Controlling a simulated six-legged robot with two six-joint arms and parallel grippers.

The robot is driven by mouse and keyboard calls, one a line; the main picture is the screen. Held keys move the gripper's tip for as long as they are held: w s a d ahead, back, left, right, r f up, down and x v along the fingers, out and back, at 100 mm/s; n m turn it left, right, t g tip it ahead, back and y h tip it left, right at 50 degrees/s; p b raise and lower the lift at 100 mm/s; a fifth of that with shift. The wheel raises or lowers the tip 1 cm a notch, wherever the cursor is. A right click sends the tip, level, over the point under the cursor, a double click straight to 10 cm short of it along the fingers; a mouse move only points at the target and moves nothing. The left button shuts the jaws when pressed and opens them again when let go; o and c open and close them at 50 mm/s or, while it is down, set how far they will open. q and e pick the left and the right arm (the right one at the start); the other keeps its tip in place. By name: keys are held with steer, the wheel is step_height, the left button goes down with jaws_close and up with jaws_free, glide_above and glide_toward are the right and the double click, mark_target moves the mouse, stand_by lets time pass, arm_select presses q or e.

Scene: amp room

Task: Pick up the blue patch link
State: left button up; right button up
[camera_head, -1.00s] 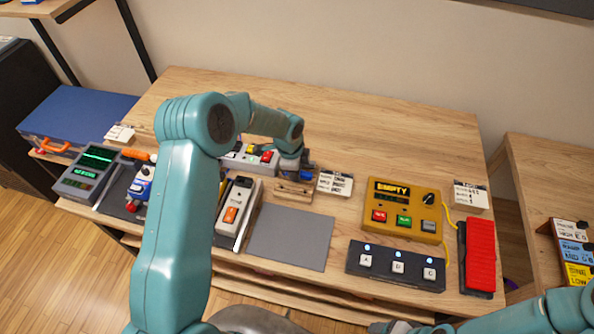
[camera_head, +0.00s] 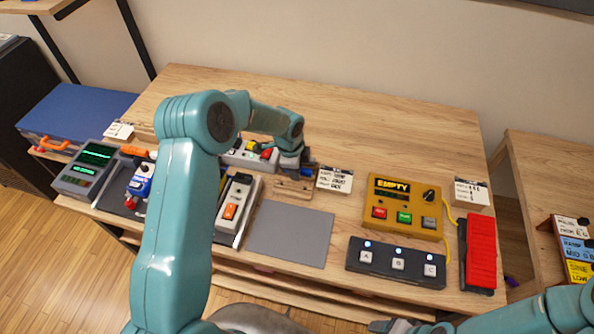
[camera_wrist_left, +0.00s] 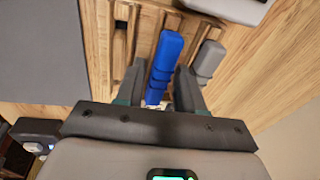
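The blue patch link (camera_wrist_left: 165,60) stands out in the left wrist view, between the two fingers of my left gripper (camera_wrist_left: 160,88). The fingers are apart, one on each side of it, with little room between; I see no clear grip. In the head view my left gripper (camera_head: 292,164) is down at the small wooden rack (camera_head: 293,187), and only a bit of the blue link (camera_head: 307,172) shows beside it. A grey link (camera_wrist_left: 207,60) stands to the right of the blue one in the wrist view. My right gripper is not clearly visible.
A white card (camera_head: 335,179) stands just right of the rack. A switch strip (camera_head: 250,156) lies close on its left. A grey mat (camera_head: 290,230), a yellow box (camera_head: 403,207) and a black three-button pedal (camera_head: 396,262) are nearer the front. The back of the table is clear.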

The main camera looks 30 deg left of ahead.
arm_select(q)
steer(key=shift+s+r, duration=0.1)
steer(key=shift+s, duration=0.05)
jaws_close()
steer(key=shift+r, duration=0.1)
steer(key=shift+w+r+p, duration=0.2)
steer(key=shift+r+p, duration=0.15)
steer(key=shift+p, duration=0.3)
steer(key=shift+w+r+b, duration=0.15)
steer(key=shift+r+b, duration=0.2)
step_height(320, 180, up, 19)
steer(key=b, duration=0.2)
steer(key=shift+s, duration=0.2)
